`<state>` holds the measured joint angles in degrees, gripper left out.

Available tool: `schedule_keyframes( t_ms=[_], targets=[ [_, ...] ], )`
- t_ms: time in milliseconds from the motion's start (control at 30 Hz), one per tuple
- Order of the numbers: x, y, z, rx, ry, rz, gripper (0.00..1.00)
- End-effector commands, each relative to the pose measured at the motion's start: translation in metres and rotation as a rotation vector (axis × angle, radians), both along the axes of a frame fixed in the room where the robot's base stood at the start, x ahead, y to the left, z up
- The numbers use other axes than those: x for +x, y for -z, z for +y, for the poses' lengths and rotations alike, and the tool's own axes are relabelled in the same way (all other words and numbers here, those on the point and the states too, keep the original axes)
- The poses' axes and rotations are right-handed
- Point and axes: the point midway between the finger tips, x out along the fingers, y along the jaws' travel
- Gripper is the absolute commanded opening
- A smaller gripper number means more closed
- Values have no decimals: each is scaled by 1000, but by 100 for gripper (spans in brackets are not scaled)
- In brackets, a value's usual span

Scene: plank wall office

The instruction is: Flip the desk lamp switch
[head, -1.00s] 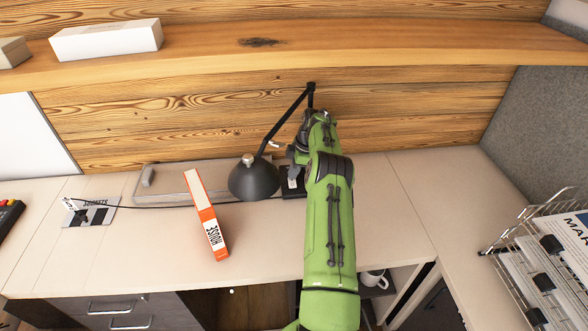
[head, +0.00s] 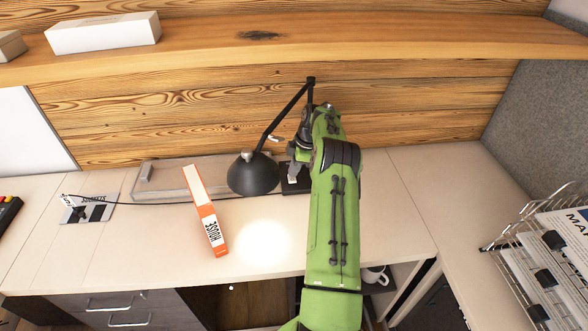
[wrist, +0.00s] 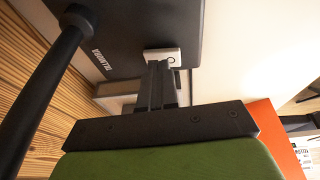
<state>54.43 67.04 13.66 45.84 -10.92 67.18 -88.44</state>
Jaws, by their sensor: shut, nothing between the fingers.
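The black desk lamp (head: 254,174) stands on the desk, its shade facing down, and a bright patch of light lies on the desktop below it. The dark lamp base (head: 300,188) is partly hidden by my arm. In the wrist view the dark base (wrist: 130,30) fills the top, with the white switch (wrist: 172,54) on it. My gripper (wrist: 158,64) is shut and empty, its fingertips right at the switch. I cannot tell whether they touch it. The lamp's post (wrist: 35,90) runs along the left of the wrist view.
The wooden shelf (head: 350,45) overhangs the desk's back. A wire rack (head: 520,240) is at right. The desktop right of my arm is clear.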

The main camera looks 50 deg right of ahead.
Motion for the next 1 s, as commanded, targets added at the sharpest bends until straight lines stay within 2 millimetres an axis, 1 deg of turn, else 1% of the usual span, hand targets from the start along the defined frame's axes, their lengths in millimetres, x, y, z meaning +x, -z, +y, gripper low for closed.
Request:
schedule_keyframes(
  t_ms=[167,300,400,500,633,1000],
  targets=[
    [-7,-37,-8,-5,2,-4,0],
    [-15,-72,-14,-4,3,-4,0],
    [-20,-92,-18,-4,2,-4,0],
    [-23,-105,-21,-3,1,-4,0],
    [-25,-112,-22,-2,1,-2,0],
    [-25,-111,-22,-1,1,-1,0]
  ],
)
